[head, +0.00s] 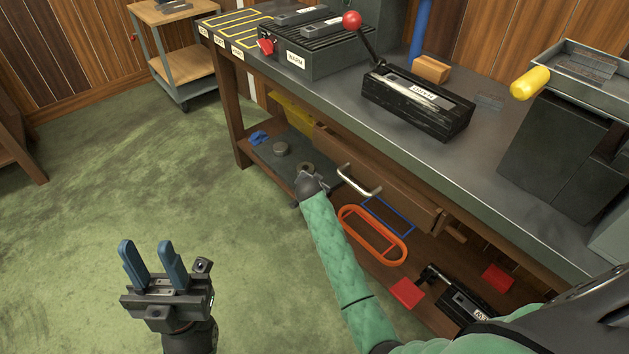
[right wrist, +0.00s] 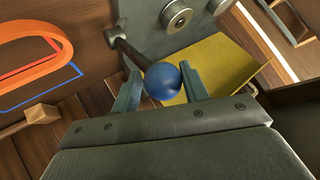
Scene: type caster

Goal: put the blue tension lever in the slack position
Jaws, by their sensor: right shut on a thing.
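The tension lever shows in the right wrist view as a blue ball knob (right wrist: 163,84) on a dark rod (right wrist: 127,51) that runs to the upper left. My right gripper (right wrist: 161,73) is shut on the knob, one finger on each side. A dark grey plate (right wrist: 215,35) with round rollers lies beyond the knob. In the head view the knob and right fingers are hidden around the bench's underside, where my green right arm reaches. My left gripper (head: 152,262) is open and empty above the green floor at the lower left, away from the bench.
Above is the bench top (head: 490,130), with a black box and red-knobbed lever (head: 352,20). A drawer handle (head: 358,182) juts out near my right arm. An orange ring (head: 372,235) and red pieces lie on the lower shelf.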

